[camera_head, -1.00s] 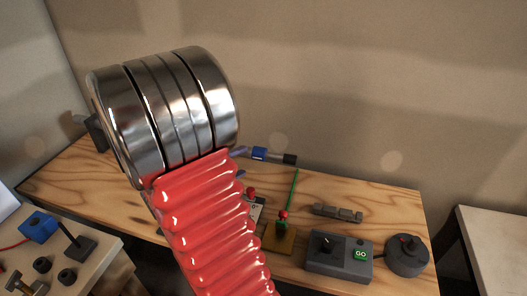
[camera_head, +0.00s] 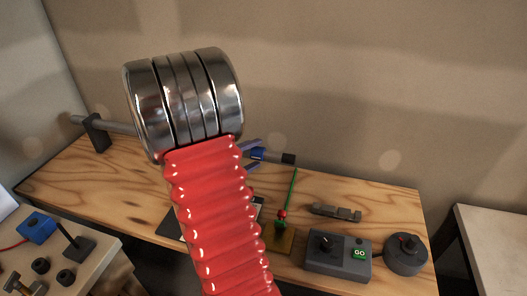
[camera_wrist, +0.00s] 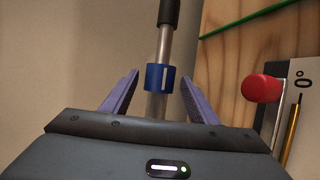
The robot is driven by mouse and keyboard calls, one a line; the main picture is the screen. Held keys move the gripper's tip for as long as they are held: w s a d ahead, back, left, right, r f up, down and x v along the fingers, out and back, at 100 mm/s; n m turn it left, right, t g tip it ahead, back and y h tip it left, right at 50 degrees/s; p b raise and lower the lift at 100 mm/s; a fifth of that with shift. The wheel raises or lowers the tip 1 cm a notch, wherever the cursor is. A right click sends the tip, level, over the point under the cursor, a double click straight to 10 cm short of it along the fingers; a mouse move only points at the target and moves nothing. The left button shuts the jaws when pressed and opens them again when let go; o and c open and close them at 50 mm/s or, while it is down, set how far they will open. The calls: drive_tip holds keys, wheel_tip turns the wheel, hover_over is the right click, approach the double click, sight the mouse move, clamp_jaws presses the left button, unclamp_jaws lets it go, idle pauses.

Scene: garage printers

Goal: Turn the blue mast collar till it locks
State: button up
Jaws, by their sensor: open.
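The blue mast collar (camera_wrist: 158,78) is a short blue ring with a white mark, around a grey metal mast (camera_wrist: 165,45). In the wrist view my gripper (camera_wrist: 158,82) is open, with one purple finger on each side of the collar and a gap on both sides.
A red knob (camera_wrist: 261,88) stands close to the right finger. On the wooden bench (camera_head: 390,196) are a green rod (camera_head: 292,189), a grey control box (camera_head: 338,257) with a GO button, and a round dark device (camera_head: 406,254). A side table (camera_head: 105,262) holds small parts.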

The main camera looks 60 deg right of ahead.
drive_tip(key=shift+x, duration=3)
